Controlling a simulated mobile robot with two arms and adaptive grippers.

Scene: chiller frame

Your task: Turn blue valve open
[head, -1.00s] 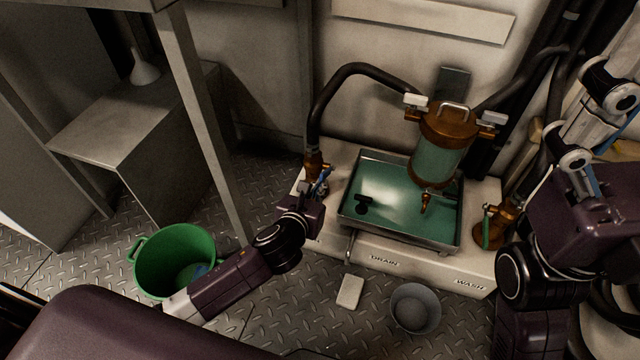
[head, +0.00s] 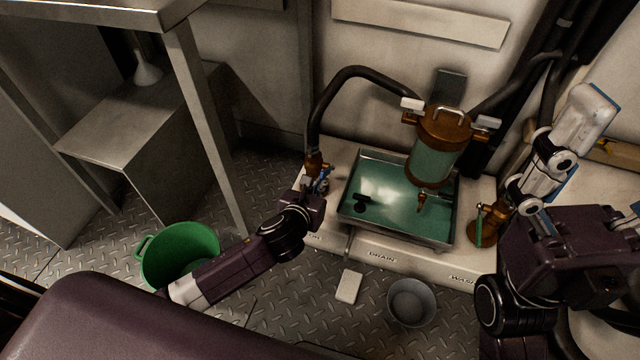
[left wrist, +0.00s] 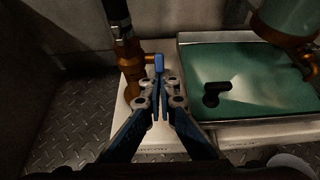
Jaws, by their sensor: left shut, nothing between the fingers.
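The blue valve is a brass fitting (left wrist: 131,66) with a small blue handle (left wrist: 159,64), under a black hose in the left wrist view. In the head view its brass body (head: 314,160) stands at the left end of the pale base, and its handle is hard to separate from my gripper. My left gripper (head: 323,181) is shut and empty. In the left wrist view its fingertips (left wrist: 160,84) are close in front of the handle; I cannot tell whether they touch it. My right gripper (head: 550,165) is raised at the right, its jaw opening unclear.
A metal tray (head: 348,217) with green liquid sits on the base beside the valve, below a brass-and-glass cylinder (head: 436,150). Another brass valve (head: 484,229) with a green handle stands right. A green bucket (head: 205,236), grey bucket (head: 411,304) and metal post (head: 207,125) stand around.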

